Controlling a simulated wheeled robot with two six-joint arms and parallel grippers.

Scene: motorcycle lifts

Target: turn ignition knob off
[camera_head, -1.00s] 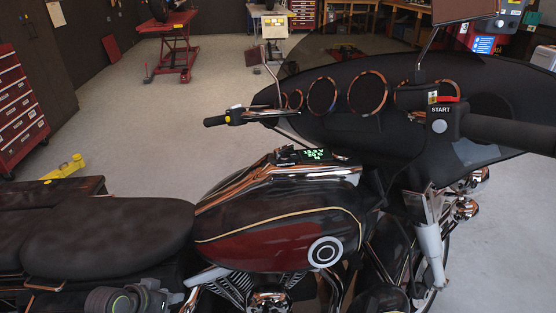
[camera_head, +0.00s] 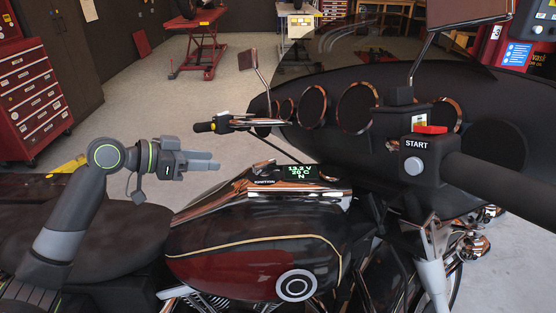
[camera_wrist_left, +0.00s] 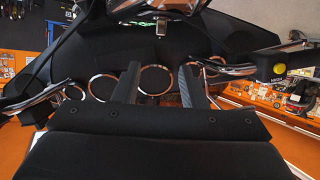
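The dark ignition knob (camera_head: 264,170) sits on the chrome tank console (camera_head: 310,194), just left of the lit display (camera_head: 300,172), which reads 13.2 V, 20 C and N. The word IGNITION is printed at its near side; which way the knob is turned is too small to tell. My left gripper (camera_head: 216,160) is left of the knob, above the tank and apart from it, fingers pointing right. In the left wrist view its two fingers (camera_wrist_left: 157,68) stand apart with nothing between them; the display (camera_wrist_left: 147,20) glows at the top. My right gripper is not in view.
The left handlebar grip (camera_head: 205,127) and mirror (camera_head: 253,63) rise beyond my gripper. The START switch box (camera_head: 414,160) with a red switch is at the right. The windshield fairing (camera_head: 465,95) stands behind. Space above the tank is clear.

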